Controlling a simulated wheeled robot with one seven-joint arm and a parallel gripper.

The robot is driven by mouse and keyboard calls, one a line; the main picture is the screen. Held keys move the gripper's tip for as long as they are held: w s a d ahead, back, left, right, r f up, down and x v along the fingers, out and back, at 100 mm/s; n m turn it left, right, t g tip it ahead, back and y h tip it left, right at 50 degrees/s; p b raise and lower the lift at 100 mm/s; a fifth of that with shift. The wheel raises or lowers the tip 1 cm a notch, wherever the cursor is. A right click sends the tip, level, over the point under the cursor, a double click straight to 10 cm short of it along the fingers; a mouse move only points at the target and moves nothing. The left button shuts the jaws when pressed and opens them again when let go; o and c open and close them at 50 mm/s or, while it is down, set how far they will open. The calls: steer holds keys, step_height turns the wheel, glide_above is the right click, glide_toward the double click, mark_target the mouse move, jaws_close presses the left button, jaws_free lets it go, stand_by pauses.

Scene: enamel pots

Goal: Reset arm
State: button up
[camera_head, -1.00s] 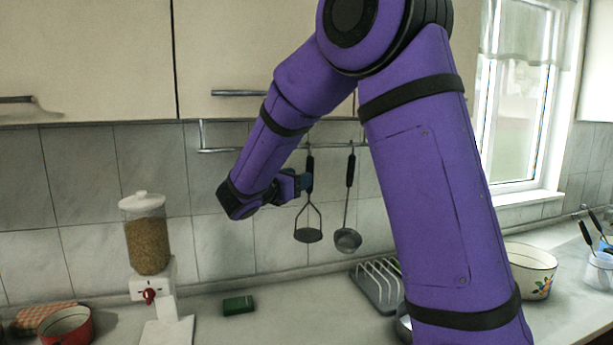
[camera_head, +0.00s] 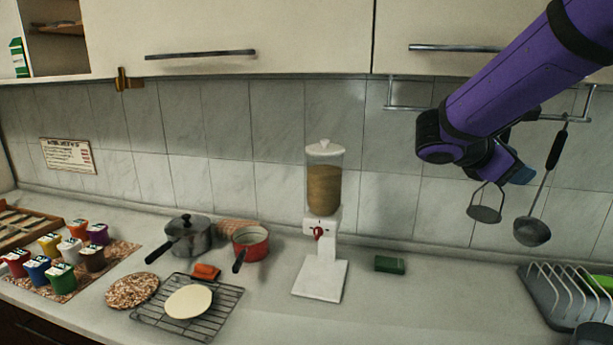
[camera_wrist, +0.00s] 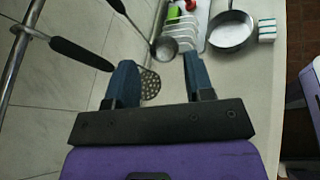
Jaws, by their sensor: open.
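My purple arm reaches in from the upper right in the head view. My gripper (camera_head: 516,170) is raised above the counter, close to the tiled wall and the hanging utensils. In the wrist view my gripper (camera_wrist: 158,85) shows two blue fingers spread wide apart with nothing held between them. A masher (camera_head: 484,212) and a ladle (camera_head: 533,230) hang from the wall rail near it. In the wrist view the ladle (camera_wrist: 163,48) and the masher's perforated head (camera_wrist: 150,84) show beyond the fingers; whether they touch cannot be told.
A grain dispenser (camera_head: 322,215), a green sponge (camera_head: 390,264) and a dish rack (camera_head: 560,298) stand on the counter. A grey pot (camera_head: 190,238), a red pan (camera_head: 251,244), a wire rack (camera_head: 215,317) and several colored cups stand left. Cabinets hang above.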

steer(key=s+a+f+m+t+y, duration=0.1)
steer(key=s+a+m+y, duration=0.3)
steer(key=s+m+y, duration=0.3)
steer(key=s+a+f+m+t+y, duration=0.1)
steer(key=s+a+m+y, duration=0.4)
steer(key=s, duration=1)
steer(key=shift+f+m+t+y, duration=0.25)
steer(key=shift+m+t+y, duration=0.6)
steer(key=shift+m, duration=0.85)
steer(key=shift+d+g, duration=0.1)
steer(key=shift+g, duration=0.15)
